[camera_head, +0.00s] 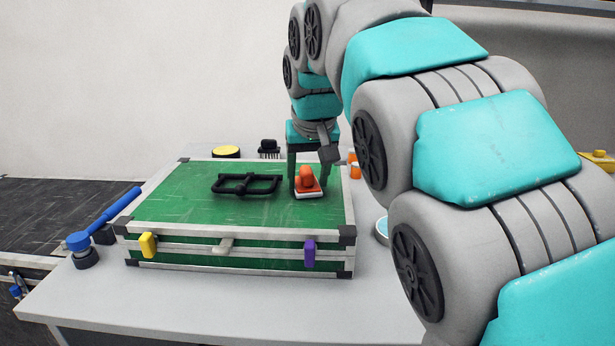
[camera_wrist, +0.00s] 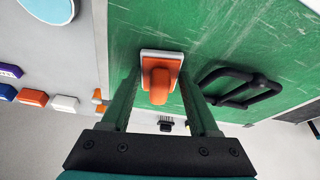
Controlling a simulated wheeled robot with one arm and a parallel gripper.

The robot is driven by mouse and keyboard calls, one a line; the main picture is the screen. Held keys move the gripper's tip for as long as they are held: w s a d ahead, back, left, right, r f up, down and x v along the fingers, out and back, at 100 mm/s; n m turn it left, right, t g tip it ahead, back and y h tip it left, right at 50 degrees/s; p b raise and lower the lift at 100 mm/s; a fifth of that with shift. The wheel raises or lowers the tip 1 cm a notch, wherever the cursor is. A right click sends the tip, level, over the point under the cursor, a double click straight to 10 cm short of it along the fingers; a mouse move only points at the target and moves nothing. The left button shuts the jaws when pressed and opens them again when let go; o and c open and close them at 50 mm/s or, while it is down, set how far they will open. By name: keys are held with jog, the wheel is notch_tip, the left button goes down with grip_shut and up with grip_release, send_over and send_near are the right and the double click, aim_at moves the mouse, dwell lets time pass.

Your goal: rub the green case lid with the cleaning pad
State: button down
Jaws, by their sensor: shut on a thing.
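The green case (camera_head: 170,208) lies shut on the table, with a scuffed green lid, silver edges and black corners. Its lid also fills much of the wrist view (camera_wrist: 215,30). The cleaning pad (camera_head: 308,186) has an orange body and knob over a white base. It is at the right part of the lid, right of the black handle (camera_head: 247,184). My gripper (camera_head: 308,182) points down and is shut on the pad. In the wrist view the pad (camera_wrist: 160,75) sits between the fingertips. Its underside is hidden, so I cannot tell whether it touches the lid.
A blue tool (camera_head: 105,220) stands left of the case. A yellow round thing (camera_head: 226,152) and a black brush (camera_head: 269,148) are behind it. A yellow latch (camera_head: 148,245) and a purple latch (camera_head: 309,253) are on its front. The table (camera_head: 200,307) is clear in front.

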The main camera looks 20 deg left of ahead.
jog(key=shift+w+a, duration=0.15)
jog(key=shift+w, duration=0.5)
jog(key=shift+r+p, duration=0.9)
jog(key=shift+r, duration=2.05)
jog(key=shift+a+r, duration=0.15)
jog(key=shift+r, duration=1.4)
